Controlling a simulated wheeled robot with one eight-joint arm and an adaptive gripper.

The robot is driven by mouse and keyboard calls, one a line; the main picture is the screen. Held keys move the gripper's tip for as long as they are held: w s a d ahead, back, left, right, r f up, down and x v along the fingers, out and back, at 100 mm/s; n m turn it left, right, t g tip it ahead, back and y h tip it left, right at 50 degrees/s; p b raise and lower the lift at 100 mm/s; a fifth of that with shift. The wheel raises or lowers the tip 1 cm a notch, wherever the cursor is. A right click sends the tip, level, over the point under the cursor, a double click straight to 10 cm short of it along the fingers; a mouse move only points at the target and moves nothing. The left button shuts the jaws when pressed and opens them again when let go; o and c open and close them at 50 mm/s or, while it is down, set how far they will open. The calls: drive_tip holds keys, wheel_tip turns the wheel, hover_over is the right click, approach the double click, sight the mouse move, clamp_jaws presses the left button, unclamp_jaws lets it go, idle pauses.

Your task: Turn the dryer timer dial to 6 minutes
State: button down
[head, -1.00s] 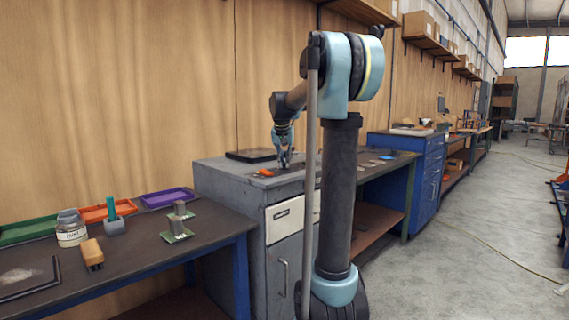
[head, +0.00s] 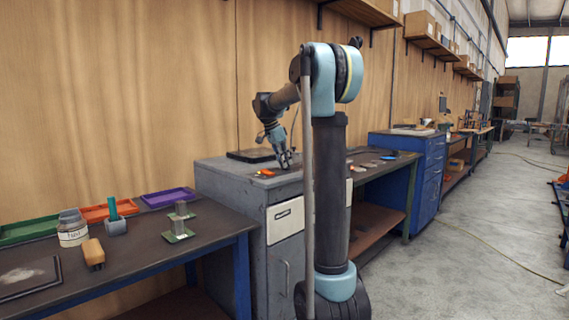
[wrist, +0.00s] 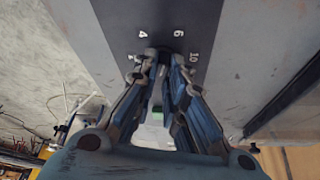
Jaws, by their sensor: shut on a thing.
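In the wrist view, a dark strip (wrist: 163,15) on a grey surface bears white numerals. The 4 (wrist: 143,34) and the 6 (wrist: 179,33) are near the top, the 10 (wrist: 194,57) is to the right, and another numeral at the left is partly covered. My gripper (wrist: 163,60) is shut on the timer dial between these marks; its fingers hide nearly all of the dial, and I cannot read its pointer. In the head view my gripper (head: 285,163) is low over the top of the grey cabinet (head: 228,180), and the dial cannot be made out.
An orange item (head: 265,173) and a dark flat tray (head: 250,155) lie on the cabinet top near my gripper. The left bench holds a jar (head: 72,230), a yellowish block (head: 93,253) and coloured trays. The floor at right is mostly clear.

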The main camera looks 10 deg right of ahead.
drive_tip(key=shift+a+f+m+g, duration=0.1)
drive_tip(key=shift+m+g, duration=0.3)
drive_tip(key=shift+m, duration=0.7)
drive_tip(key=c, duration=1.6)
unclamp_jaws()
drive_tip(key=shift+w, duration=0.15)
drive_tip(key=shift+c, duration=0.2)
drive_tip(key=v, duration=1.2)
drive_tip(key=shift+f, duration=0.1)
